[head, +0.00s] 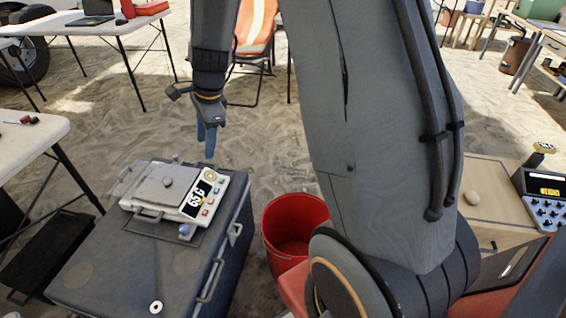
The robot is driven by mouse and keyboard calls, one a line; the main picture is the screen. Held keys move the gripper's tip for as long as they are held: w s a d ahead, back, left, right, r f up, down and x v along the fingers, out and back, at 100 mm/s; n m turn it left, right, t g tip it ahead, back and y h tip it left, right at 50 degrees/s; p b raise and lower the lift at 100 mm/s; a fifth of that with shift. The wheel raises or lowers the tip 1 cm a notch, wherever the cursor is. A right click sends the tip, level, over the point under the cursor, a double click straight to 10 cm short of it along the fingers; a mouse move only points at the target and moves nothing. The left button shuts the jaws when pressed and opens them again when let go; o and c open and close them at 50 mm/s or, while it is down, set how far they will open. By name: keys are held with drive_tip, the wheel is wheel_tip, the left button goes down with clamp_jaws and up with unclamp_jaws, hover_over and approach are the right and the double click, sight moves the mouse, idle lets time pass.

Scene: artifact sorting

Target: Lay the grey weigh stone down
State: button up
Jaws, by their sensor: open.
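A small grey stone (168,183), which looks like the weigh stone, rests on the plate of a white weighing scale (190,211). The scale has a lit display and coloured buttons and stands on a dark grey case (105,262). My gripper (207,150) hangs fingers down behind and a little right of the scale, above and apart from it. Its blue fingers are open with nothing seen between them. From this side the fingers overlap, so their gap is hidden.
A red bucket (293,222) stands right of the case. A pale round stone (472,198) lies on a wooden box (490,226) beside a dark device (543,190) with knobs. A white ring (155,307) lies on the case's near part. Tables and an orange chair (254,35) stand behind.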

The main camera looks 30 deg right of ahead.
drive_tip(key=s+d+r+n, duration=0.2)
drive_tip(key=s+n, duration=0.3)
drive_tip(key=s, duration=0.3)
drive_tip(key=s+d+r+n+g+h, duration=0.1)
drive_tip(key=s+d+n, duration=0.3)
drive_tip(key=s, duration=0.4)
drive_tip(key=s+d+r+n+g+h, duration=0.1)
drive_tip(key=s+d+r+n, duration=0.2)
drive_tip(key=s+n, duration=0.4)
drive_tip(key=shift+s+d, duration=0.3)
drive_tip(key=shift+s, duration=0.7)
drive_tip(key=a+r+n+p, duration=0.2)
drive_tip(key=a+r+p, duration=0.1)
drive_tip(key=a+p, duration=0.3)
drive_tip(key=shift+a+r, duration=0.35)
drive_tip(key=shift+a, duration=0.2)
